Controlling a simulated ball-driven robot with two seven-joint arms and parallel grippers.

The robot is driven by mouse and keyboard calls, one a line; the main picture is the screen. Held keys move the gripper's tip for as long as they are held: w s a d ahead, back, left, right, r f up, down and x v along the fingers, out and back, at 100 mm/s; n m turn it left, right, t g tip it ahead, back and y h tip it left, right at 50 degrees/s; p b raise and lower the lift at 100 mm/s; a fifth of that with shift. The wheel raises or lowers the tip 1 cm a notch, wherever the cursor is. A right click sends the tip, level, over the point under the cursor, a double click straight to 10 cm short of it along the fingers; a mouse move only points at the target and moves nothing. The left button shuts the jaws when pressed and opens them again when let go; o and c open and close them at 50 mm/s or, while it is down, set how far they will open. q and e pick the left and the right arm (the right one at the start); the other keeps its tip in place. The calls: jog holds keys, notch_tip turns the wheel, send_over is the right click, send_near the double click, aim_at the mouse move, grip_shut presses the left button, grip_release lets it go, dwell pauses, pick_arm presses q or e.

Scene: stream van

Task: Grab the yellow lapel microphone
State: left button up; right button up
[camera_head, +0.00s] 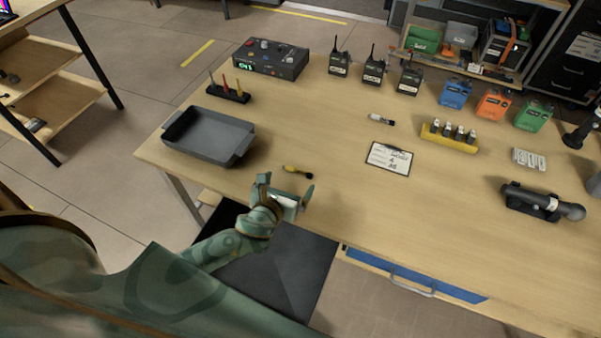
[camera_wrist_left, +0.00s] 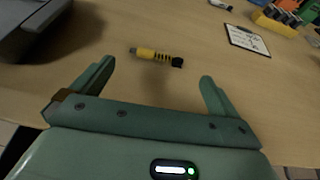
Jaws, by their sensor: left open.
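The yellow lapel microphone (camera_head: 297,169) lies on the wooden table near its front edge, with a black tip at its right end. It also shows in the left wrist view (camera_wrist_left: 157,56), lying crosswise beyond the fingertips. My left gripper (camera_head: 288,187) is open and empty, just in front of the microphone and apart from it. In the left wrist view its two fingers (camera_wrist_left: 155,80) stand wide apart, and the microphone lies ahead of the gap between them. My right gripper is not in view.
A grey tray (camera_head: 210,136) stands left of the microphone. A white microphone (camera_head: 380,119) and a clipboard (camera_head: 389,157) lie farther right. A yellow holder (camera_head: 449,138) bears several small microphones. A handheld microphone (camera_head: 541,202) lies at the right. The table around the yellow microphone is clear.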

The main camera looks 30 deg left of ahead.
aim_at(296, 172)
pick_arm(q)
jog(key=b+x, duration=0.2)
jog(key=x, duration=0.4)
jog(key=shift+w+a+f, duration=0.15)
jog(key=shift+f, duration=0.05)
jog(key=shift+r, duration=0.1)
jog(key=c, duration=0.9)
